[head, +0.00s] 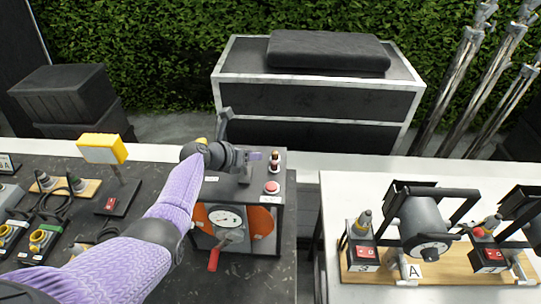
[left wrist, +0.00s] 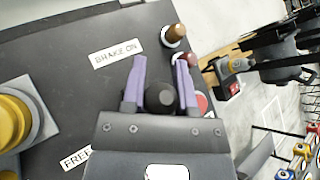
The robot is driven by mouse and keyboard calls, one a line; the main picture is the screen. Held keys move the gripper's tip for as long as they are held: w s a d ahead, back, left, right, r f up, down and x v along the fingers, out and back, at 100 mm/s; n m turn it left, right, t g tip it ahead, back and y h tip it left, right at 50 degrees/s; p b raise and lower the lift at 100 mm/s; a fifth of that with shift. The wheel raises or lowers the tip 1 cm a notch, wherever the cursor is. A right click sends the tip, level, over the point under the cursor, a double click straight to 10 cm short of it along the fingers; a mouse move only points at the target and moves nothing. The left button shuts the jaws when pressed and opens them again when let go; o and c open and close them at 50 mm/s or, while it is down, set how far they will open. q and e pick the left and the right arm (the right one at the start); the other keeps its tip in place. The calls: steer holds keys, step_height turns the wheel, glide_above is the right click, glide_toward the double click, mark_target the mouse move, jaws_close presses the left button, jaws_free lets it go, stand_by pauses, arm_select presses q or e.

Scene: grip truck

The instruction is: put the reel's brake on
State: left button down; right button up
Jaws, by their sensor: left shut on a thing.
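The reel (head: 262,222) is a dark box with orange discs on its front, standing on the dark table at the centre of the head view. My left gripper (head: 268,158) is over the reel's top. In the left wrist view its purple fingers (left wrist: 160,88) are on either side of a round black knob (left wrist: 160,100), shut on it. The lever below the knob is hidden by the gripper. A BRAKE ON label (left wrist: 117,53) lies up and left of the knob, and a partly hidden FREE label (left wrist: 76,158) lies lower left. The knob is nearer the BRAKE ON label. My right gripper is out of view.
A red button (head: 271,188) and brown-topped plugs (head: 275,156) stand near the fingers. A yellow lamp (head: 103,148) stands left. Lamps on a wooden board (head: 455,268) occupy the right table.

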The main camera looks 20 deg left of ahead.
arm_select(q)
steer(key=shift+w+f+g, duration=0.1)
steer(key=shift+w+g, duration=0.1)
steer(key=shift+g, duration=0.2)
steer(key=shift+w+f+n, duration=0.1)
steer(key=shift+n, duration=0.2)
steer(key=shift+w+f+g+b, duration=0.15)
steer(key=shift+g+b, duration=0.2)
steer(key=shift+g, duration=0.15)
steer(key=shift+w+a+f+n+g+b, duration=0.2)
steer(key=shift+n+g+b, duration=0.15)
steer(key=shift+g, duration=0.15)
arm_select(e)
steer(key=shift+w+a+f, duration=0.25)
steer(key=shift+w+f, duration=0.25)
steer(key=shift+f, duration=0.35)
arm_select(q)
steer(key=shift+f+g, duration=0.1)
steer(key=shift+g, duration=0.2)
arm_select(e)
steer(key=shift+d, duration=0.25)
arm_select(q)
steer(key=shift+c, duration=1.9)
jaws_free()
steer(key=shift+w, duration=0.1)
